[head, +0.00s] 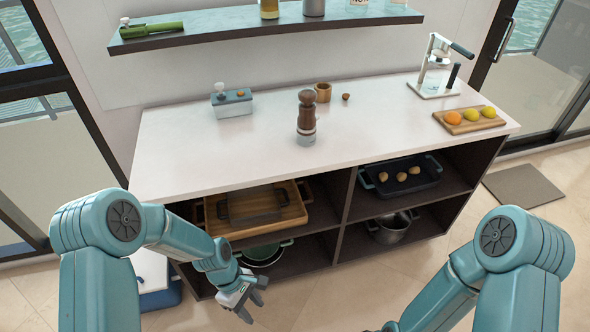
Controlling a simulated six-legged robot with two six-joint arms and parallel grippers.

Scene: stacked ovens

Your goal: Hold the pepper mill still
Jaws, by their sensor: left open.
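The pepper mill (306,112) stands upright near the middle of the white counter (215,150). It has a dark brown wooden upper part and a pale, shiny base. My left gripper (256,300) is open and empty, low in front of the cabinet, well below the counter top and far from the mill. My right arm runs out of the bottom edge, and its gripper does not show. Nothing touches the mill.
A small wooden cup (323,92) and a round brown item (346,97) stand just behind the mill, to its right. A blue-grey box (232,103) is at left. A fruit board (470,123) and a lever press (436,68) are at right. A shelf (240,27) hangs above.

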